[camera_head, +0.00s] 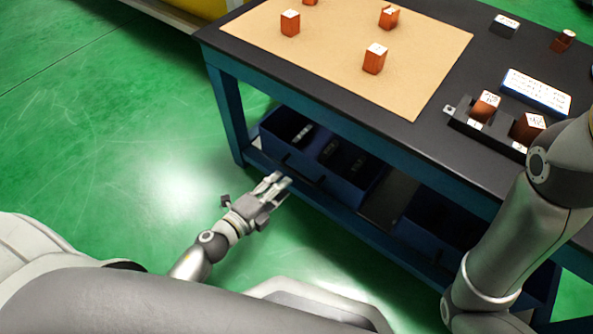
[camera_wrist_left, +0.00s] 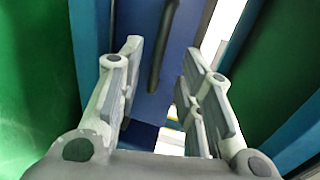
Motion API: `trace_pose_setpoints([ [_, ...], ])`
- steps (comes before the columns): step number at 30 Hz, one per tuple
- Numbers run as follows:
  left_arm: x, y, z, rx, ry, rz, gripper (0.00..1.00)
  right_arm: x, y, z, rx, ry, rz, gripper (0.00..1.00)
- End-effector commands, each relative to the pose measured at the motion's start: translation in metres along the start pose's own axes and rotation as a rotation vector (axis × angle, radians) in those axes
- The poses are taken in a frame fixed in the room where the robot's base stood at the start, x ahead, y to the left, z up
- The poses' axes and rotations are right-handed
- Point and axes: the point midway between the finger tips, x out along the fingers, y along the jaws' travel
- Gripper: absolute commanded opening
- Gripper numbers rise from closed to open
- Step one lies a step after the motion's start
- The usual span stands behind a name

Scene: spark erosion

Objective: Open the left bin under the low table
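The low table (camera_head: 330,88) has a black top and a blue frame. The left bin (camera_head: 268,146) is a dark blue open-topped box on its lower shelf, with small dark items inside. My left gripper (camera_head: 281,183) is just in front of the bins, low beside the shelf edge. In the left wrist view its fingers (camera_wrist_left: 161,58) are open and empty. A dark bar handle (camera_wrist_left: 163,45) on a blue bin front (camera_wrist_left: 185,30) shows between and beyond the fingertips. Contact with the handle cannot be told. My right gripper is out of view; only my right arm shows.
Another blue bin (camera_head: 352,183) stands beside the left one, and a further dark bin (camera_head: 440,222) sits farther right. A table leg (camera_head: 228,115) is left of the bins. Orange blocks (camera_head: 375,59) stand on a tan mat (camera_head: 330,40). Green floor at left is clear.

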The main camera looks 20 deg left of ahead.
Motion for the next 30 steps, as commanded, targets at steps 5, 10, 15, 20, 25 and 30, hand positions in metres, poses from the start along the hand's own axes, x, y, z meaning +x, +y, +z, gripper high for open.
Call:
trace_pose_setpoints([
  [5, 0.035, 0.001, 0.0, 0.003, 0.001, -0.002, 0.34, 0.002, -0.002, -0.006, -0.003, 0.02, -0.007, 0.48],
  [10, 0.059, 0.001, 0.001, 0.001, 0.0, -0.001, 0.34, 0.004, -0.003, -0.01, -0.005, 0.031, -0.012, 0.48],
  [15, 0.071, 0.0, 0.0, 0.0, -0.001, 0.0, 0.34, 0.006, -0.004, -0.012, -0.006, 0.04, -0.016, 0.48],
  [20, 0.073, 0.0, 0.001, -0.001, -0.001, 0.0, 0.34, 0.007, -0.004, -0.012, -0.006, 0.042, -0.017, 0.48],
  [25, 0.073, 0.0, 0.0, -0.001, -0.001, 0.0, 0.32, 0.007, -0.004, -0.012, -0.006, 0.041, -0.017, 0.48],
  [30, 0.073, 0.0, 0.0, -0.001, -0.001, 0.0, 0.1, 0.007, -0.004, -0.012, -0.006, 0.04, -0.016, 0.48],
])
